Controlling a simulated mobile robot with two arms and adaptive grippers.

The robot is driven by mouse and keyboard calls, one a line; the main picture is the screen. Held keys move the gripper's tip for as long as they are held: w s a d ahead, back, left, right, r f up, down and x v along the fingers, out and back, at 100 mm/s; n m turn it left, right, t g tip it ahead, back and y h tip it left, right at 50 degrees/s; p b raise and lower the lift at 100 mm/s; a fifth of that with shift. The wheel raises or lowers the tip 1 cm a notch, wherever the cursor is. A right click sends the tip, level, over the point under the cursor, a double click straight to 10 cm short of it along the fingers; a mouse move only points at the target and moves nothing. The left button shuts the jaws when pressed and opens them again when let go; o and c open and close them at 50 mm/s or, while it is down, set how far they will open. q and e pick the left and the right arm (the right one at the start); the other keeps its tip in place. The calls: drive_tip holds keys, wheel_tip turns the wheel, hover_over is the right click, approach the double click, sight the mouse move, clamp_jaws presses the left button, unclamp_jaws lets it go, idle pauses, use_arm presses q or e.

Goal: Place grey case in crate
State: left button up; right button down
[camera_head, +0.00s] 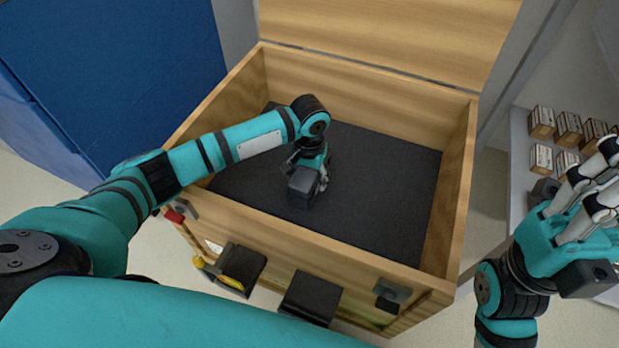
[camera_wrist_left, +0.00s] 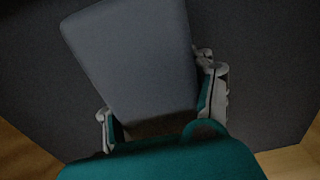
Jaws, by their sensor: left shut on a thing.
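The grey case (camera_wrist_left: 135,60) is a flat, smooth block with rounded corners, seen in the left wrist view. It sits between the fingers of my left gripper (camera_wrist_left: 160,105), which is shut on it. In the head view my left gripper (camera_head: 320,172) points down inside the wooden crate (camera_head: 225,102), over its dark floor. The case cannot be made out there, behind the gripper and its wrist housing. I cannot tell whether the case touches the floor. The crate's lid (camera_head: 400,30) stands open at the back. My right gripper (camera_head: 602,185) is open and empty, outside the crate at the right.
A shelf (camera_head: 519,150) at the right holds several small wooden boxes (camera_head: 541,122). A blue panel (camera_head: 120,70) stands at the left. Tools with red and yellow parts (camera_head: 232,282) and dark holders (camera_head: 310,298) hang on the crate's front. The crate's right side is bare.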

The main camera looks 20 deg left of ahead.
use_arm(q)
drive_tip(key=o, duration=1.6)
drive_tip(key=shift+f, duration=0.1)
